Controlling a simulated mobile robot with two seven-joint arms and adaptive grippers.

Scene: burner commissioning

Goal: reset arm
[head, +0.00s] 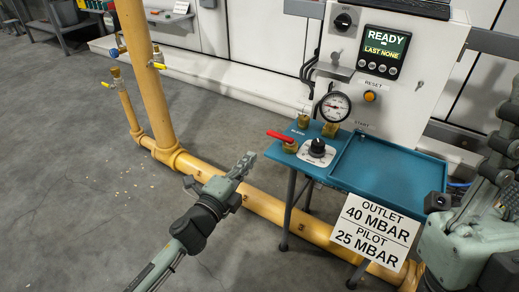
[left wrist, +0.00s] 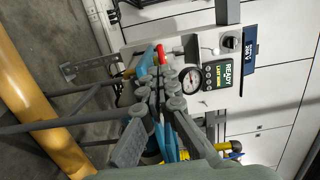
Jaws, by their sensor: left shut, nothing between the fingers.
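My left gripper (head: 246,160) is shut and empty, over the grey floor just left of the teal bench shelf (head: 276,153). In the left wrist view its closed fingers (left wrist: 163,78) point toward the bench. My right gripper (head: 496,150) shows only in part at the right edge, close to the camera; its fingertips are cut off or unclear. The white control panel (head: 416,105) carries a display reading READY, LAST NONE. Below the display are an orange button (head: 370,96) by the RESET label and a round pressure gauge (head: 335,107).
A red-handled valve (head: 282,136) and black knob (head: 317,147) sit on the bench. The teal tray (head: 385,168) looks empty. A sign (head: 377,231) reads OUTLET 40 MBAR, PILOT 25 MBAR. A yellow pipe (head: 262,204) runs low past the bench. The floor at left is open.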

